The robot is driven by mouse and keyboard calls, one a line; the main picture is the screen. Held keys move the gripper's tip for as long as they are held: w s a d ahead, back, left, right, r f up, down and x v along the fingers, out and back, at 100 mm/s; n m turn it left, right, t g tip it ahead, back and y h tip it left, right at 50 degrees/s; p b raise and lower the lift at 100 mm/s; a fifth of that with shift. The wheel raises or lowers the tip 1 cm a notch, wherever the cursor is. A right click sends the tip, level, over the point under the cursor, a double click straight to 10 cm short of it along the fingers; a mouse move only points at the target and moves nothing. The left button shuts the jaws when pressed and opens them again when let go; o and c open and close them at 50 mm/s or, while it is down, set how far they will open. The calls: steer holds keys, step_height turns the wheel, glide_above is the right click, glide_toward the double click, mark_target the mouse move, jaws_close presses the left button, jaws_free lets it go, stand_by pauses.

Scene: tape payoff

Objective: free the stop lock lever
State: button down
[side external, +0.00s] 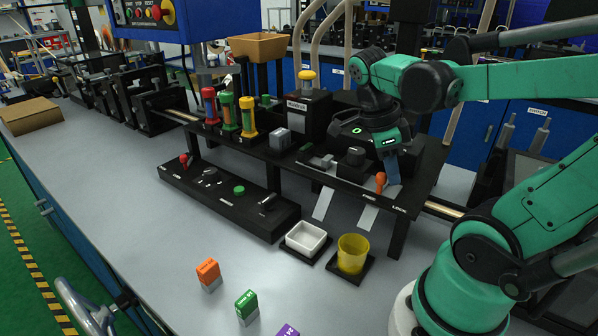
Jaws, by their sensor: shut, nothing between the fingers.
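The stop lock lever (380,181), with an orange-red knob, stands at the right front of the raised black deck (420,178). White lettering on the deck's front edge appears to read FREE to the lever's left and LOCK to its right. The lever looks nearly upright; its exact setting is hard to tell. My gripper (393,181) points down just right of the lever, its dark blue fingers shut and empty. The fingers appear very close to the knob; I cannot tell whether they touch. The lever's pivot is partly hidden.
A white tray (305,234) and a yellow cup (353,250) stand below the deck. Red, green and yellow posts stand on the deck's left. Orange and green blocks lie on the open bench in front.

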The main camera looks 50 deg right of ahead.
steer(key=shift+w, duration=0.55)
stand_by(0.4)
steer(key=shift+a, duration=0.1)
steer(key=shift+s, duration=0.55)
steer(key=s, duration=0.2)
steer(key=shift+s+a+r, duration=0.15)
steer(key=shift+s+a, duration=0.15)
steer(key=shift+s, duration=0.1)
steer(key=d+v, duration=0.2)
steer(key=v, duration=0.7)
steer(key=shift+w+r, duration=0.3)
steer(key=shift+r, duration=0.25)
steer(key=shift+d, duration=0.15)
